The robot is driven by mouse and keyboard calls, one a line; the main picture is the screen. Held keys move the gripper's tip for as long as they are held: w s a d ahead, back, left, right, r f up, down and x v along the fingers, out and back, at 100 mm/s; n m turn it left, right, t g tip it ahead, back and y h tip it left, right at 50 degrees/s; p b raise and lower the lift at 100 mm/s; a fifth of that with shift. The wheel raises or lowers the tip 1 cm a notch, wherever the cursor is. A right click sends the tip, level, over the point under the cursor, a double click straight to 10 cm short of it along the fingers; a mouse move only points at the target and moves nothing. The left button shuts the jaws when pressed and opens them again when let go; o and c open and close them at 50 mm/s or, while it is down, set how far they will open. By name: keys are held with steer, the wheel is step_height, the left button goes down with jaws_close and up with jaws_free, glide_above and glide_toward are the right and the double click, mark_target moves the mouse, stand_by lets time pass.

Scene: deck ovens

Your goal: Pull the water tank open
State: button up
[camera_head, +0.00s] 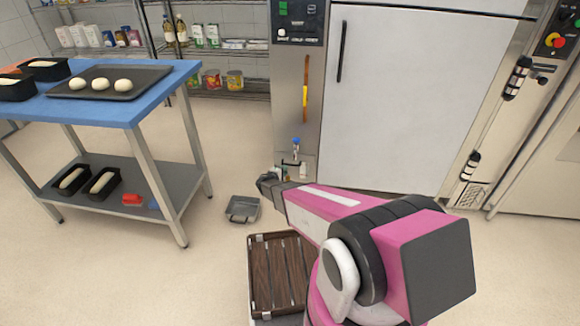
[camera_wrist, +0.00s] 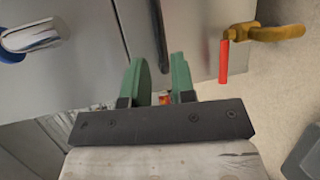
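My gripper (camera_wrist: 162,80) shows two green fingers in the wrist view, standing apart with a gap between them. A dark upright strip (camera_wrist: 157,30) on the grey metal front runs down to the gap; I cannot tell whether it is a handle or a seam, or whether the fingers touch it. In the head view my gripper (camera_head: 268,183) is low at the foot of the narrow steel panel (camera_head: 285,100) left of the big door. The water tank cannot be told apart clearly; my gripper and arm cover part of that low area.
A red-handled brass valve (camera_wrist: 225,60) is right of the fingers, and a silver fitting (camera_wrist: 32,36) is left. A grey pan-like object (camera_head: 242,209) and a slatted wooden crate (camera_head: 278,270) are on the floor. A blue-topped table (camera_head: 150,100) stands left, with free floor between.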

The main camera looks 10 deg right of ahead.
mark_target(290, 165)
steer(key=x, duration=0.7)
steer(key=shift+w+d, duration=0.15)
steer(key=shift+d, duration=0.05)
jaws_close()
